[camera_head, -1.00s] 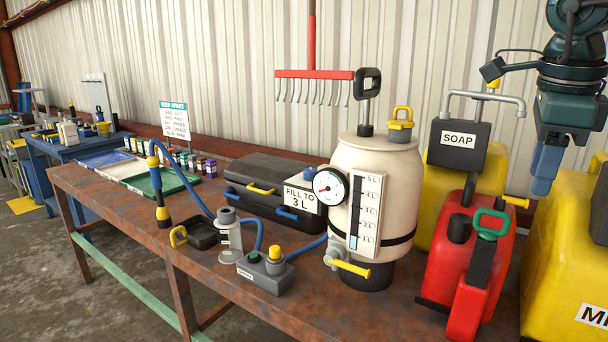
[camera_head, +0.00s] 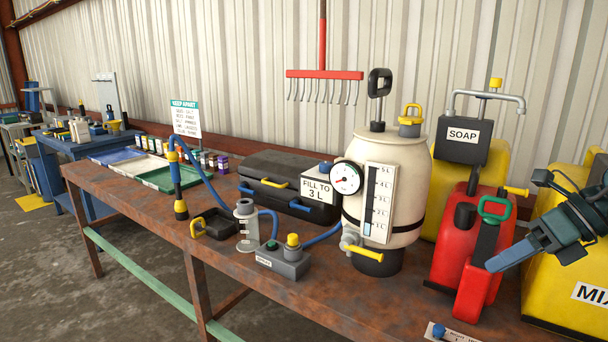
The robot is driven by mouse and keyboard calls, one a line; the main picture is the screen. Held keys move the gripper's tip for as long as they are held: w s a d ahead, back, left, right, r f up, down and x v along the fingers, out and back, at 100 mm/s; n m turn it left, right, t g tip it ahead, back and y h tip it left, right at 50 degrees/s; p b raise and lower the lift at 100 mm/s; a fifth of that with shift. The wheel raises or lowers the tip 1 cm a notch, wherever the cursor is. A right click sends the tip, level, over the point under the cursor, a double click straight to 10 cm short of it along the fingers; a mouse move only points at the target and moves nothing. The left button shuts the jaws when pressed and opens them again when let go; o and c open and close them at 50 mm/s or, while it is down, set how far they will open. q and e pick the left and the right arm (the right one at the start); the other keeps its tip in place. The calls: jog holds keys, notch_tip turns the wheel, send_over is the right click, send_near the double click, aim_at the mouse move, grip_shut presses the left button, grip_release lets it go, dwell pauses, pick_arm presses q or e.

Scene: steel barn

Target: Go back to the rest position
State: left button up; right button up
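My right gripper (camera_head: 496,265) is at the right edge, in front of the yellow container and right of the red can. Its blue fingers point left and down. They overlap from this side, so their gap cannot be judged, and I see nothing held. My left gripper is out of view. The cream sprayer tank (camera_head: 398,238) stands upright on the rusty bench (camera_head: 330,285), with a gauge and a level scale on its front. The red can (camera_head: 455,240) with a green handle stands right of it.
A yellow container (camera_head: 560,300) fills the right side, and a soap dispenser (camera_head: 462,135) stands behind the red can. The bench's front strip is mostly clear.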

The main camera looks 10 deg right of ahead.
jog(key=s+a+f+m+t+h, duration=0.15)
jog(key=f+m+t, duration=0.25)
jog(key=f+m, duration=0.45)
jog(key=s+a+f+m+t, duration=0.2)
jog(key=a+f+m+t, duration=0.1)
jog(key=f+m, duration=0.55)
jog(key=s+a+f+m+t, duration=0.2)
jog(key=f+m+t, duration=0.2)
jog(key=f+m, duration=0.45)
jog(key=s+a+f+m+g+h, duration=0.1)
jog(key=s+a+f+m+g, duration=0.1)
jog(key=s+a+f+m, duration=0.2)
jog(key=s+a+f+m+g+h, duration=0.2)
jog(key=s+a+f+m, duration=0.3)
jog(key=a+m, duration=0.3)
jog(key=a+f, duration=0.1)
jog(key=a, duration=0.2)
jog(key=shift+a+f, duration=0.15)
jog(key=shift+f, duration=0.1)
